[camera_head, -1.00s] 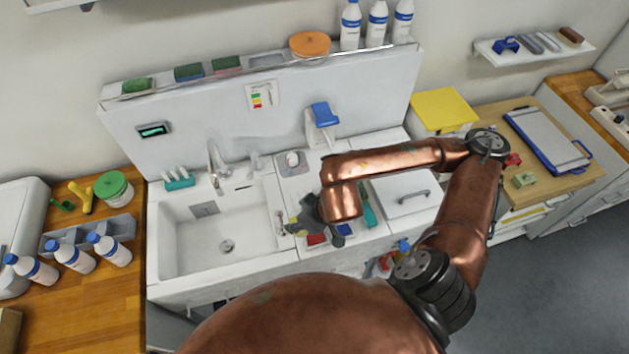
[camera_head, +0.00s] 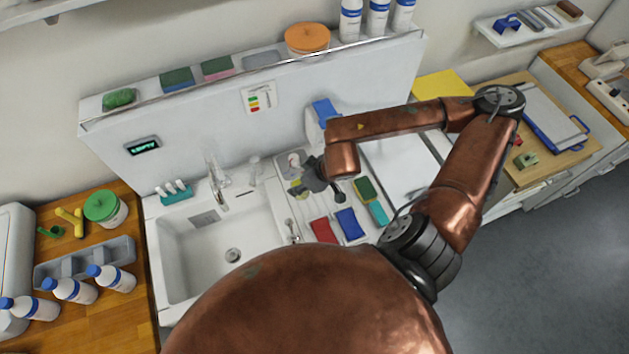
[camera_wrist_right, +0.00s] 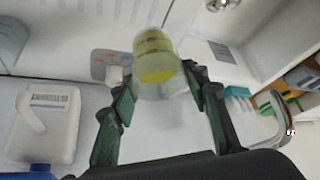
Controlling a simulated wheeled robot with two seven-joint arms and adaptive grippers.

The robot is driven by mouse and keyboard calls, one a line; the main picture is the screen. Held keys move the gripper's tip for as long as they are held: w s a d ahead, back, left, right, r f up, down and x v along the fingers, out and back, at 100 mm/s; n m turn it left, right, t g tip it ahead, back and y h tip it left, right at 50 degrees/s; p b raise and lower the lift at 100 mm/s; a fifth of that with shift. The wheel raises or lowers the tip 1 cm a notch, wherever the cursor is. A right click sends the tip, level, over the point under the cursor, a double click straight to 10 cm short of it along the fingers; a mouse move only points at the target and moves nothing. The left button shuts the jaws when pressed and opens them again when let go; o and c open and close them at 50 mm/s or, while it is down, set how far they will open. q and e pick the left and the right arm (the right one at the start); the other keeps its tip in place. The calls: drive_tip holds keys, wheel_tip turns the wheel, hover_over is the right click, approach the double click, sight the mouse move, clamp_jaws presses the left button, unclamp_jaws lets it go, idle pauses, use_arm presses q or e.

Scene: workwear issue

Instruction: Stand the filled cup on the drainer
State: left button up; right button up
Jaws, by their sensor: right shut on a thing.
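My right gripper (camera_head: 306,187) is above the strip just right of the sink. In the right wrist view (camera_wrist_right: 160,110) its dark green fingers are on both sides of a clear cup (camera_wrist_right: 155,45) with yellow contents, and it is shut on it. The cup looks tilted in that view. In the head view only a small yellow-green patch of the cup (camera_head: 296,188) shows by the fingers. My left gripper is out of view.
The sink (camera_head: 190,265) with its tap (camera_head: 214,180) is to the left. A grey plate (camera_head: 283,160) and a blue-topped dispenser (camera_head: 325,112) are behind the gripper. Red (camera_head: 323,230) and blue (camera_head: 349,224) cloths and a sponge (camera_head: 364,189) lie in front and to the right.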

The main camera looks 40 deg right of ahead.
drive_tip(key=d+f+p, duration=0.1)
drive_tip(key=d+f, duration=0.1)
drive_tip(key=f, duration=0.1)
drive_tip(key=w+d+f+p, duration=0.1)
drive_tip(key=d+f, duration=0.1)
drive_tip(key=f, duration=0.1)
drive_tip(key=d+f+p, duration=0.1)
drive_tip(key=d+f, duration=0.1)
drive_tip(key=f, duration=0.1)
drive_tip(key=shift+w+d+f+p, duration=0.1)
drive_tip(key=shift+w+p, duration=0.2)
drive_tip(key=shift+f, duration=0.3)
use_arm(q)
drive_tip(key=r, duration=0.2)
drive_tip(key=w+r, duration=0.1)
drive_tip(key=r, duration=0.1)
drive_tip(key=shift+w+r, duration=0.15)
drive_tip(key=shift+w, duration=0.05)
use_arm(e)
drive_tip(key=o, duration=1.1)
drive_tip(key=shift+f, duration=0.1)
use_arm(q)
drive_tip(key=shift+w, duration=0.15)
use_arm(e)
drive_tip(key=shift+o, duration=0.7)
